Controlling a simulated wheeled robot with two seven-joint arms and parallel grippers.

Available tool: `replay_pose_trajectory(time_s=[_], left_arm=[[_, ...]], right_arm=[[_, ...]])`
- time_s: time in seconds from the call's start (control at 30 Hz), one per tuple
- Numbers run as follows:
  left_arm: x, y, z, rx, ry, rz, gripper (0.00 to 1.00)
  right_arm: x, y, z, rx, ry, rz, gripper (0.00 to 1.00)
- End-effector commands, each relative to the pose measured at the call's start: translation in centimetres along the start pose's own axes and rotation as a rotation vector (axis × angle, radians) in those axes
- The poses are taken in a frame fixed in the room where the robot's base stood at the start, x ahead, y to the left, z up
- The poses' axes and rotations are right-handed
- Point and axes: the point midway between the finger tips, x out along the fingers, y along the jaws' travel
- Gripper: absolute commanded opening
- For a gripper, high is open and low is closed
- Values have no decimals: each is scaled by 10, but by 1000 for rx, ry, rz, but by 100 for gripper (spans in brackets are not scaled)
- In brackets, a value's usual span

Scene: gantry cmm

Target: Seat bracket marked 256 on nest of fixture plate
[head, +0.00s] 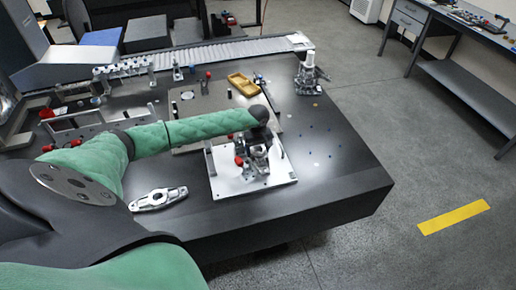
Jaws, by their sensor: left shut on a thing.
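The pale fixture plate (225,185) lies near the table's front edge, with clamps that have red tips (239,160) on it. My left gripper (262,137) points down over the plate from the end of the green-sleeved arm. It is shut on a grey metal part (258,154), at or just above the middle of the plate. The gripper and clamps hide much of this part and the nest; I cannot tell whether the part is seated. A silver bracket (158,198) lies flat on the table left of the plate. No 256 marking is readable. My right gripper is out of view.
Behind the plate are a flat board (205,105), a yellow tray (243,85) and an upright metal device (308,75). Racks with red knobs (75,122) stand at the left. The dark table (335,175) is mostly clear to the right.

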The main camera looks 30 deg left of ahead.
Motion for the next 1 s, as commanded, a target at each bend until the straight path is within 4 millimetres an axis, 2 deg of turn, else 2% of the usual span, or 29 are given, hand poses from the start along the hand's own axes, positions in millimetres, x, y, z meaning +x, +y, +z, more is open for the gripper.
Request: replay_pose_trajectory(time_s=[0.37,1.0], left_arm=[[3,1,0,0,0,2,26],[4,0,1,-1,0,2,26]], right_arm=[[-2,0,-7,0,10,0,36],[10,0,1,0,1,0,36]])
